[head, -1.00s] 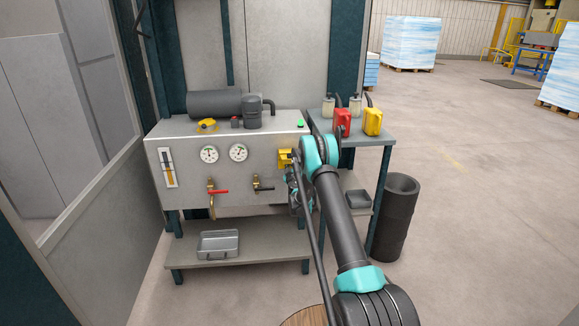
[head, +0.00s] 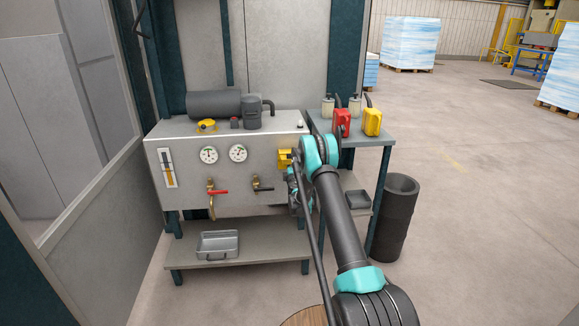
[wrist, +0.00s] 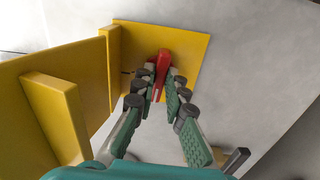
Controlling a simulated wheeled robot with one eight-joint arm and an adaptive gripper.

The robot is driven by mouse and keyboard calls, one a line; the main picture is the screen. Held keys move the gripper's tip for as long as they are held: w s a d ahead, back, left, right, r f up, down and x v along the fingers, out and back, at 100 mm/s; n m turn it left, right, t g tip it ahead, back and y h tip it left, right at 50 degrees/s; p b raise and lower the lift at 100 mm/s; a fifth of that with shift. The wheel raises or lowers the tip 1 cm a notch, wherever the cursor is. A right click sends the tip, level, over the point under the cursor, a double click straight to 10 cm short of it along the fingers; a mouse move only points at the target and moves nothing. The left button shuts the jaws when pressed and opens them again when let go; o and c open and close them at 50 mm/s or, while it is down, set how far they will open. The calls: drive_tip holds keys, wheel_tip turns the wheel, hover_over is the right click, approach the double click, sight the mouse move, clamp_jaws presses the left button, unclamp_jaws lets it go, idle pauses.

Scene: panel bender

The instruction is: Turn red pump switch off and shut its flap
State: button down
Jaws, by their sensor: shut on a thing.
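The red pump switch (wrist: 163,60) sits on a yellow plate (wrist: 192,48) on the grey panel in the wrist view. My gripper (wrist: 161,88) has its two fingers closed around the red switch handle. The yellow flap (wrist: 50,75) stands open on the left, out from the panel, beside my gripper. In the head view the yellow switch housing (head: 284,160) is at the right end of the unit's front. My arm hides the red switch there. The small lamp (head: 300,126) on top of the unit is pale, not green.
Left of the switch are two gauges (head: 238,153), a red-handled valve (head: 217,191) and a black-handled valve (head: 264,188). A side table (head: 375,140) with a red can (head: 342,121) and a yellow can (head: 373,121) stands to the right. A dark bin (head: 394,220) is beside it.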

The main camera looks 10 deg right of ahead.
drive_tip(key=shift+n, duration=0.5)
drive_tip(key=shift+a, duration=0.1)
drive_tip(key=c, duration=1.6)
unclamp_jaws()
drive_tip(key=shift+o, duration=0.2)
drive_tip(key=s, duration=1.2)
